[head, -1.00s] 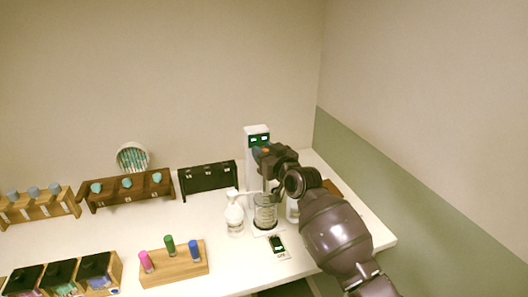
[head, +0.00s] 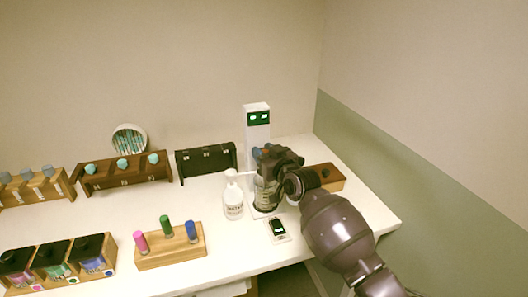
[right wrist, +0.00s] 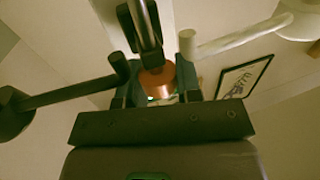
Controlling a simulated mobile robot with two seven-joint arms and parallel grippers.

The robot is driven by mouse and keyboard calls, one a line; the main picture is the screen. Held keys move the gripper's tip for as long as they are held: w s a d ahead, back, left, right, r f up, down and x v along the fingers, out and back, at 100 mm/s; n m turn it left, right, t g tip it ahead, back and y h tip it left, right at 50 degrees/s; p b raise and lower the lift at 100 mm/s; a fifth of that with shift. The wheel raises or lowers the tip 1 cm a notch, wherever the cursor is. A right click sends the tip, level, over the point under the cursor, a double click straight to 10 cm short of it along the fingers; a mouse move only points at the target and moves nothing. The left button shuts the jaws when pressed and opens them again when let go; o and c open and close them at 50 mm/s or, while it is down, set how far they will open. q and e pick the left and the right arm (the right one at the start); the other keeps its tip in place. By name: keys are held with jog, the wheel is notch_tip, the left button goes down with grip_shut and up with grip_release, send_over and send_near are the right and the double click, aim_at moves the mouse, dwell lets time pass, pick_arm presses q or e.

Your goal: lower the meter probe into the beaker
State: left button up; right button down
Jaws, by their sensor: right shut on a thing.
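The white meter tower (head: 257,133) with a dark green screen stands at the back of the table. The clear beaker (head: 266,196) stands in front of it, its upper part partly covered by my right gripper (head: 268,160). This gripper is low over the beaker and shut on the probe. In the right wrist view, a round orange-brown end, which looks like the probe (right wrist: 157,82), sits between the dark fingers (right wrist: 157,98). The probe's lower end is hidden in the head view, so I cannot tell how deep it reaches. My left gripper is out of view.
A white pump bottle (head: 233,205) stands close left of the beaker. A small device with a dark screen (head: 278,229) lies in front. A wooden box (head: 326,177) is behind my right arm. A wooden block with coloured vials (head: 172,252) is farther left.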

jog(key=c, duration=0.8)
grip_release()
jog(key=v, duration=1)
jog(key=shift+s+d, duration=0.2)
jog(key=shift+s, duration=0.1)
